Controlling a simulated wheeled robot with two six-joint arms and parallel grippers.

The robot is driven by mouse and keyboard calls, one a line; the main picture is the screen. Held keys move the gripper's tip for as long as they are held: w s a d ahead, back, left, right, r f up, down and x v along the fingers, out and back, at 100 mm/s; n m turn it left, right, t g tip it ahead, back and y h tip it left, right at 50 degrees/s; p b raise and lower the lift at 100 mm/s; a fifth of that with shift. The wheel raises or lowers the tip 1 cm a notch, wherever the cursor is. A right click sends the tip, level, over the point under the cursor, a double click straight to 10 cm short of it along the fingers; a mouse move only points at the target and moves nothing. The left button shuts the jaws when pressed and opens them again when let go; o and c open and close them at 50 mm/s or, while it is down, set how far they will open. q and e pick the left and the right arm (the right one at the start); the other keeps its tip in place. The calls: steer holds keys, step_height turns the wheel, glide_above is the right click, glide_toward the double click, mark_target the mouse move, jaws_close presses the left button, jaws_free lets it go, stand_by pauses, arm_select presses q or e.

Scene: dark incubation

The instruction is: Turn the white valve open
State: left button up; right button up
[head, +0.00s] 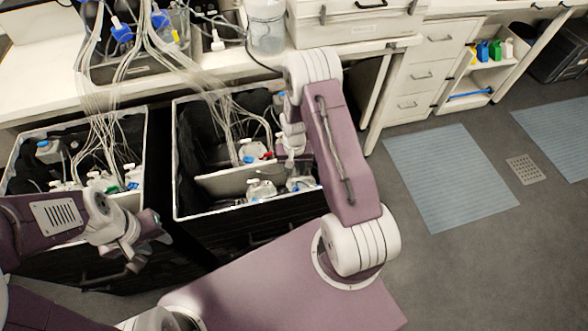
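Small white valve-like fittings sit on the tubing. One white fitting (217,42) stands upright at the back of the bench, left of a clear jar. Which fitting is the task's white valve, and whether it is open, I cannot tell. My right gripper (291,158) points down into the right drawer (176,165), beside white-capped bottles. Its fingers are small and partly covered by my arm, so I cannot tell if they touch or hold anything. My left gripper (150,246) hangs in front of the left drawer (142,165), fingers apart and empty, away from the fittings.
Blue fittings (121,31) and many clear tubes run from the bench down into both drawers. A clear jar (267,25) and a white case (352,22) stand on the bench. A white drawer cabinet (420,75) is to the right. The floor with blue mats (450,175) is clear.

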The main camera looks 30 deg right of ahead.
mark_target(294, 171)
jaws_close()
steer(key=shift+n, duration=0.7)
jaws_free()
steer(key=shift+r, duration=0.1)
step_height(294, 171, up, 9)
steer(key=p, duration=0.1)
